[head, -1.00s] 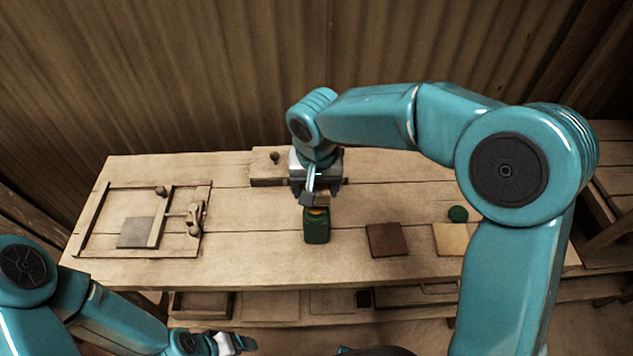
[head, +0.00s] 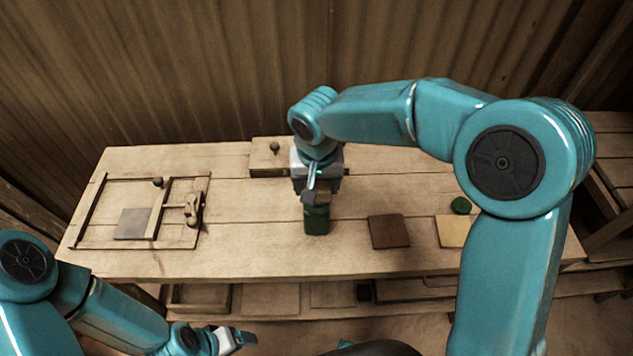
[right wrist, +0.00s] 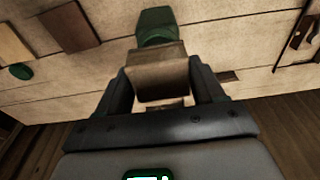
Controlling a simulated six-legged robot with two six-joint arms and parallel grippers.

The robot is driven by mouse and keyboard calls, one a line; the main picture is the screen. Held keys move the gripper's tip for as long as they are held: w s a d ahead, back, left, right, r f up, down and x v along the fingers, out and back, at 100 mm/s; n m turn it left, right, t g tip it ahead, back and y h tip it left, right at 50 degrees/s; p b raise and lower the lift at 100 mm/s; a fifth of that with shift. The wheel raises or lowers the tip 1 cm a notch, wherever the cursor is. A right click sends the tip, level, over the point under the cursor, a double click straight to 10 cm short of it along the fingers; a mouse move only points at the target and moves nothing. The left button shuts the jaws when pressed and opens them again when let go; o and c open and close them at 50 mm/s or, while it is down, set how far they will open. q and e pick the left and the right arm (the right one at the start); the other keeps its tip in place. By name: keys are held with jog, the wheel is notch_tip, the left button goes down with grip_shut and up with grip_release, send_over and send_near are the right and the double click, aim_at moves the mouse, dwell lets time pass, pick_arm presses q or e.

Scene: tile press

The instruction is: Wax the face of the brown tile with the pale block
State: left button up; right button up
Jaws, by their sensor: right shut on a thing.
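The brown tile (head: 389,232) lies flat on the bench, right of the green jar (head: 316,221); it also shows in the right wrist view (right wrist: 68,27). My right gripper (head: 312,190) is shut on the block (right wrist: 158,75), which looks tan-brown in shadow. The block is at the mouth of the jar (right wrist: 157,22) and hides its top; whether they touch I cannot tell. My left gripper (head: 240,340) is low in front of the bench, away from the objects; its jaws are too small to read.
At left, a wooden frame (head: 92,211) with a clamp (head: 193,208) holds a grey tile (head: 132,223). A knobbed board (head: 268,165) lies at the back. The bench between frame and jar is clear.

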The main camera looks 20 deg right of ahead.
aim_at(316, 184)
jog(key=shift+f+b, duration=0.55)
dwell(1.5)
jog(key=shift+r+p, duration=0.7)
jog(key=shift+r, duration=0.25)
jog(key=shift+r+p, duration=1.8)
jog(key=shift+r, duration=0.9)
jog(key=shift+f, duration=0.1)
